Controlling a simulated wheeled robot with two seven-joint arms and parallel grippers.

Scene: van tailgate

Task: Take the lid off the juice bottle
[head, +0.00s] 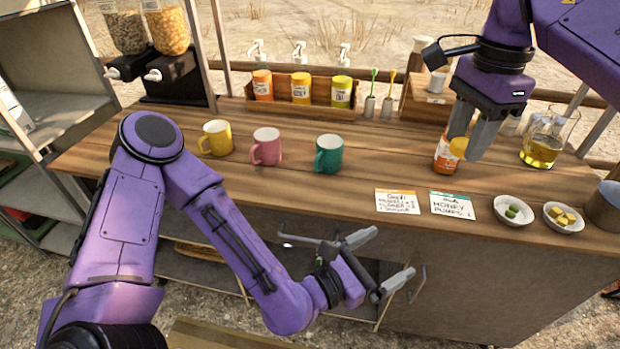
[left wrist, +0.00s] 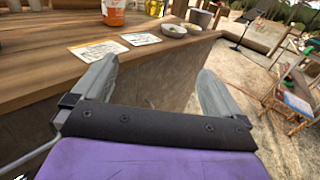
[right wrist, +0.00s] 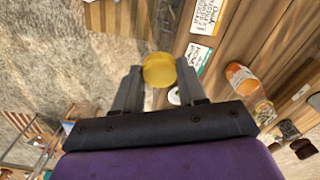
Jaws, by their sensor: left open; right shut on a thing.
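The juice bottle (head: 441,161), orange with a pale label, stands upright on the counter at the right. It also shows in the right wrist view (right wrist: 243,80) and, cut by the top edge, in the left wrist view (left wrist: 113,14). My right gripper (head: 467,146) is shut on the round yellow lid (right wrist: 159,70). The lid also shows in the head view (head: 458,147), overlapping the bottle's right side. In the right wrist view lid and bottle are clearly apart. My left gripper (head: 390,255) is open and empty, in front of the counter's front edge.
A glass jug (head: 541,143) stands right of the bottle. Two cards (head: 453,205) and two small bowls (head: 513,211) lie along the front edge. Yellow, pink and teal mugs (head: 329,154) stand to the left. A wooden rack (head: 300,104) of jars stands behind.

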